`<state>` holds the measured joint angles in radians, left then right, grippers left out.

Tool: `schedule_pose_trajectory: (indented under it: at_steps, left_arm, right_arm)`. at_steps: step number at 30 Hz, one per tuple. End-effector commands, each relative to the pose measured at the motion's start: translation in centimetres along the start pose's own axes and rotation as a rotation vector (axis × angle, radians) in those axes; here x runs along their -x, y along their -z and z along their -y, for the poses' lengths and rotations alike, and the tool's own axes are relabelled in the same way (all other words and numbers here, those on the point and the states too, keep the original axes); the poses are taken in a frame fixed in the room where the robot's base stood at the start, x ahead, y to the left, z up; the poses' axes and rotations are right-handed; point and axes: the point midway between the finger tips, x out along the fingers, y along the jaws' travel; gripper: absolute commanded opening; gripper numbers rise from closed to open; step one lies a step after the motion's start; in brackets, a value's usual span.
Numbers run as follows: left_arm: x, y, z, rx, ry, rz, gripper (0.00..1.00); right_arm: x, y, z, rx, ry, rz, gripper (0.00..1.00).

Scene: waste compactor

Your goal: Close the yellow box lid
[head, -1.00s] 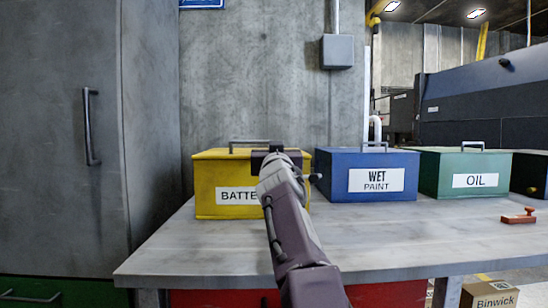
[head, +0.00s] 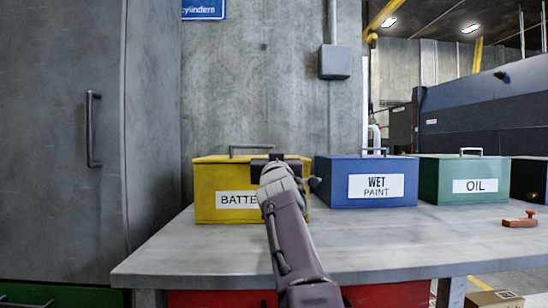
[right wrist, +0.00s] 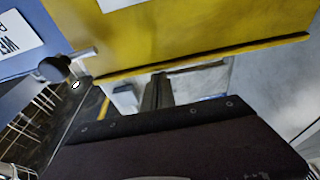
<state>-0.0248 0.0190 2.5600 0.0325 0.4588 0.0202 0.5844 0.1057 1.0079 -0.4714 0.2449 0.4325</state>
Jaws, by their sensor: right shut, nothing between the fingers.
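The yellow box (head: 212,182), with a white label partly reading "BATTE", stands on the table at the left of the row of boxes. Its yellow lid (head: 218,159) lies flat on top and looks closed, with a grey handle (head: 250,148) on it. My right gripper (head: 276,157) is shut and empty at the lid's front edge, right of its middle; the arm hides part of the label. I cannot tell whether it touches the lid. In the right wrist view the yellow box (right wrist: 190,35) fills the top and the fingers (right wrist: 157,88) show near its edge. My left gripper is not in view.
A blue box (head: 335,185) labelled wet paint and a green box (head: 435,180) labelled oil stand to the right on the grey table (head: 420,235). A small red object (head: 519,222) lies near the right. A tall grey cabinet (head: 60,120) is at the left.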

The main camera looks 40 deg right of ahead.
Motion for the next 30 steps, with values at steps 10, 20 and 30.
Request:
schedule_pose_trajectory:
  at_steps: [10,20,30]
  left_arm:
    - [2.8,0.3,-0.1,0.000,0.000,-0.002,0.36]
    - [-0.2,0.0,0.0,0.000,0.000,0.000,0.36]
    - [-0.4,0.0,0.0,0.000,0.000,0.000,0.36]
  right_arm:
    - [0.1,3.2,0.0,-0.001,0.006,-0.005,0.00]
    - [7.5,2.8,0.0,-0.001,0.006,-0.009,0.00]
    - [8.7,3.0,0.0,-0.001,0.005,-0.010,0.00]
